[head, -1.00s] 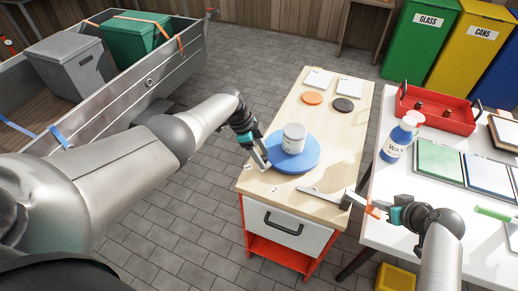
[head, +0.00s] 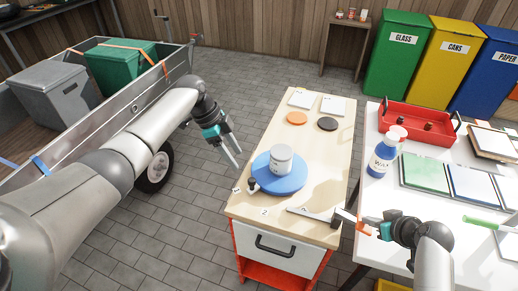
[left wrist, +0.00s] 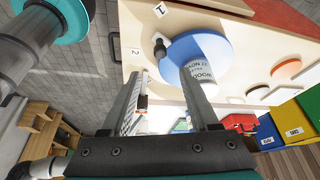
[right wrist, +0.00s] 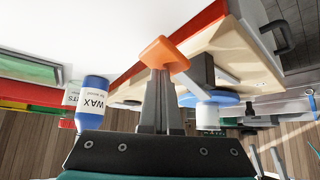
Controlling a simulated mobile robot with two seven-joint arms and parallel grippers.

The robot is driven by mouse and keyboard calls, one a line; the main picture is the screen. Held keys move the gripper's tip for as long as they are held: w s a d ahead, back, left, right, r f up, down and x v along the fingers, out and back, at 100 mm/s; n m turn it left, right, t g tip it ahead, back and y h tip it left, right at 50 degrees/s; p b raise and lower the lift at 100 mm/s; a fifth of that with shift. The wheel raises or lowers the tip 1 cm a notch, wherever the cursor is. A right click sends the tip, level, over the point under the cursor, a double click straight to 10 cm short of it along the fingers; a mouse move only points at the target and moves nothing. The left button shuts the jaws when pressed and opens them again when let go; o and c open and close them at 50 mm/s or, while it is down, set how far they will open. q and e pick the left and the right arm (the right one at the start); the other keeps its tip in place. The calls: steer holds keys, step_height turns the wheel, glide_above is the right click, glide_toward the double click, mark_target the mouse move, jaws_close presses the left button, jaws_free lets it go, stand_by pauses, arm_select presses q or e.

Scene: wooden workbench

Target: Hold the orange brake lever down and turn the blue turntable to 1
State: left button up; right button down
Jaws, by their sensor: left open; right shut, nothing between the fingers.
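The blue turntable (head: 293,186) lies on the wooden workbench, with a white can (head: 281,160) on it and a dark knob (head: 251,184) at its left edge. In the head view the knob sits beside the label 1 (head: 237,190); the label 2 (head: 264,211) is nearer the front. My left gripper (head: 239,159) is open and empty, left of the turntable and apart from the knob. My right gripper (head: 369,229) is shut and empty at the orange end of the brake lever (right wrist: 164,54). Its fingertips seem to touch that end; exact contact is hard to tell.
A white table (head: 385,195) on the right holds a wax bottle (head: 383,155), a red tray (head: 420,134) and panels. Orange and black discs and white cards lie at the bench's back. A trailer with bins stands at the left. The floor between is clear.

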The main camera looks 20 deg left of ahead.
arm_select(q)
steer(key=shift+s+a+r, duration=0.1)
steer(key=shift+a+r, duration=0.1)
steer(key=shift+r, duration=0.35)
